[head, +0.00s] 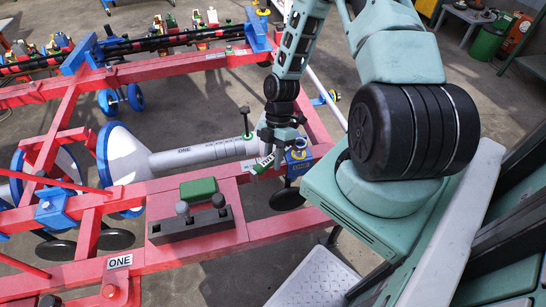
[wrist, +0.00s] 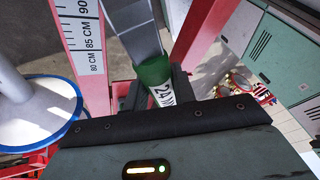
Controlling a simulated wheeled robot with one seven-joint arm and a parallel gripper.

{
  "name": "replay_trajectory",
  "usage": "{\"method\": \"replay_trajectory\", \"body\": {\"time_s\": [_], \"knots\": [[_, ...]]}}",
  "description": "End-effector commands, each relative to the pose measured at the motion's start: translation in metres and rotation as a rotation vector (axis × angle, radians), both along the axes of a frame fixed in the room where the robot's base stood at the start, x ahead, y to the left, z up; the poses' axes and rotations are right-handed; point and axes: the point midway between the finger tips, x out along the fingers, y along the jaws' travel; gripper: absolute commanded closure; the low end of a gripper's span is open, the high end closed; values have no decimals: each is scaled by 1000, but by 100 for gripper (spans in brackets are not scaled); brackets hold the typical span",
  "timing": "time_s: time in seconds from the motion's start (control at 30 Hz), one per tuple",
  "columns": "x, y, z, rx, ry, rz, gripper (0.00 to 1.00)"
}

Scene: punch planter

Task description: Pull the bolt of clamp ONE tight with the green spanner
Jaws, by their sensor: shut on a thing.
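My gripper (head: 270,150) is low at the right end of the red frame, shut on the green spanner (head: 262,165). In the wrist view the spanner (wrist: 154,72) has a green band, a white label starting "24 M" and a grey shaft running upward between the dark fingers. The spanner's working end is not clear in either view. A blue clamp (head: 298,158) sits on the red beam just right of my gripper. A grey tube (head: 195,153) marked ONE ends just left of my gripper. I cannot tell which bolt belongs to clamp ONE.
A dark rack (head: 190,225) with grey upright pieces and a green block (head: 198,188) sits on the near red plate. A ONE label (head: 120,262) is on the near beam. Another blue clamp (head: 52,210) is at left. A white and blue disc (head: 122,165) stands mid-frame.

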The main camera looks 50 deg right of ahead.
Motion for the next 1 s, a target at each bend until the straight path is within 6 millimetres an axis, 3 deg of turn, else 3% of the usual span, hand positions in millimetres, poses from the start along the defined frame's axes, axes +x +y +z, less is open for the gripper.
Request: {"method": "replay_trajectory", "body": {"time_s": [1.0], "knots": [[0,0,-25,0,0,1,100]]}}
